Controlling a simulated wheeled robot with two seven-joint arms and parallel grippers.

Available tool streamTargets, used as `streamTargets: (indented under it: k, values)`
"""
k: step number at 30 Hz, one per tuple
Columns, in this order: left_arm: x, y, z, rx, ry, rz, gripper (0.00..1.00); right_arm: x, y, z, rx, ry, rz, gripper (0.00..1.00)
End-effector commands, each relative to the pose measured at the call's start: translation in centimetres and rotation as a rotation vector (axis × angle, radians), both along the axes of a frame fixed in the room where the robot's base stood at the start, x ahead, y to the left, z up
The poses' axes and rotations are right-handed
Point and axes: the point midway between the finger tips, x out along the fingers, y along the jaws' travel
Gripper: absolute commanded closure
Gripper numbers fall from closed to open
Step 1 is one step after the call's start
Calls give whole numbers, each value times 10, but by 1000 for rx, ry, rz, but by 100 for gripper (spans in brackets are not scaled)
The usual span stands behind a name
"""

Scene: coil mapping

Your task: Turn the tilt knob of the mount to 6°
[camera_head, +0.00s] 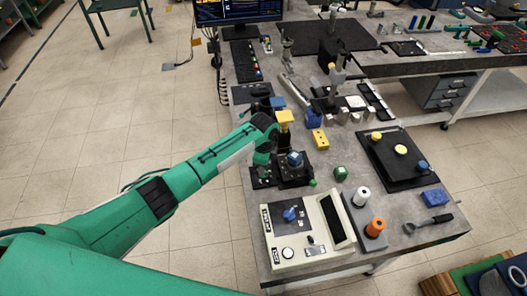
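My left arm reaches in from the left. Its gripper (262,166) points down beside a small black mount (292,174) with a blue-grey round part (295,158) on top. The gripper is at the mount's left side; whether it touches is too small to tell. Its fingertips are dark and partly merge with the black parts below, so their opening does not show. The tilt knob and its degree marks cannot be made out. A small green round piece (312,183) is at the mount's front right corner. My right gripper is not in view.
A beige instrument (288,248) with a blue knob stands in front of the mount. A green piece (341,173), a white spool (361,196) and an orange spool (376,227) are to the right. A yellow block (320,139) and a yellow-topped post (284,117) stand behind.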

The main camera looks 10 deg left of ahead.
Motion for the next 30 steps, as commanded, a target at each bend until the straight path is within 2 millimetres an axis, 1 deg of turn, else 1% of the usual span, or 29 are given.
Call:
streamTargets:
  k: [3,9,12,15,18,21,30]
  values:
    - [2,1,24,-2,-6,-2,66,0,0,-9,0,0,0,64]
    - [2,0,71,-1,-6,-1,66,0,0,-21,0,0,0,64]
    - [1,1,89,-1,-5,-1,66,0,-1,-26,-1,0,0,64]
    - [1,0,103,-1,-4,-1,66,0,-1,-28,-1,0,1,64]
    - [1,0,112,-1,-2,0,66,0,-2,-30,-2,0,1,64]
    - [0,0,115,-1,-1,-1,66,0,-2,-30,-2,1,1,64]
    - [0,0,116,-1,-1,0,66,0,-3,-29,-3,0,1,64]
